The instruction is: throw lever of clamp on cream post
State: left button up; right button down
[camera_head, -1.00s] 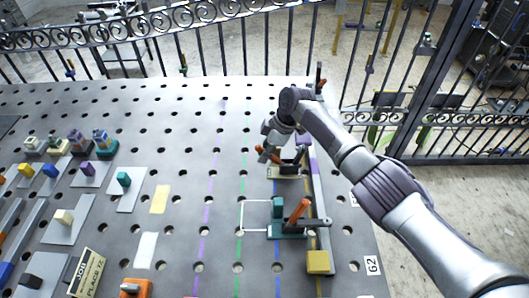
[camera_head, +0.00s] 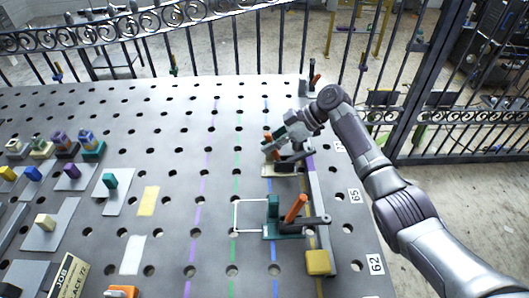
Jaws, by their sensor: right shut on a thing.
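The clamp with the cream base (camera_head: 280,169) sits on the perforated table beside the long grey bar. Its orange lever (camera_head: 269,147) rises from the dark clamp body and leans left. My right gripper (camera_head: 281,137) is at this lever, shut on it, and its fingers partly hide the lever and the clamp. A clamp with a teal base (camera_head: 285,234) stands nearer, its orange lever (camera_head: 296,208) up and tilted right. My left gripper is not in view.
A yellow block (camera_head: 318,262) sits at the near end of the long bar (camera_head: 319,200). Another clamp with an orange lever (camera_head: 314,80) stands at the far end. Several coloured posts on plates fill the table's left side. A black iron fence (camera_head: 230,50) runs behind.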

jog(key=shift+d+r+y+b, duration=0.2)
jog(key=shift+d+y+b, duration=0.6)
jog(key=shift+b, duration=0.45)
jog(key=shift+a, duration=0.1)
